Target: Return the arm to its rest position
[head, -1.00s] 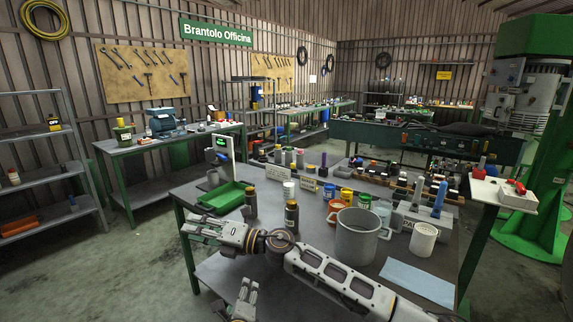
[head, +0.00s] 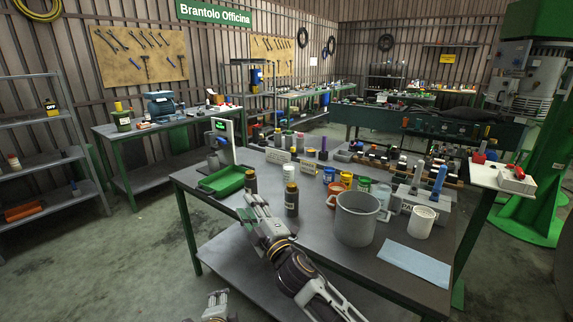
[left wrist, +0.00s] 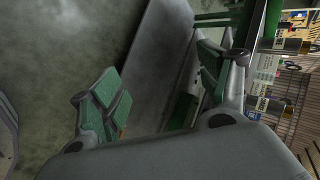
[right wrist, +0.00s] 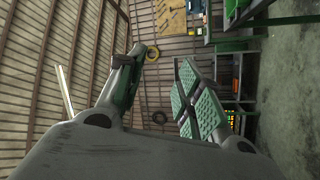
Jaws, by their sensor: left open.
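My right arm comes in from the bottom of the head view. Its gripper (head: 252,205) is over the front left part of the workbench, close to the two brown bottles, and points up and left. In the right wrist view its two green-padded fingers (right wrist: 158,92) stand apart with nothing between them. My left gripper (head: 217,300) shows only in part at the bottom edge of the head view, low in front of the bench. In the left wrist view its fingers (left wrist: 165,85) are apart and empty.
The workbench (head: 320,240) holds a green tray (head: 222,181), brown bottles (head: 291,200), a large metal pot (head: 356,217), a white cup (head: 421,222) and a light blue cloth (head: 414,262). The floor (head: 130,260) left of the bench is clear.

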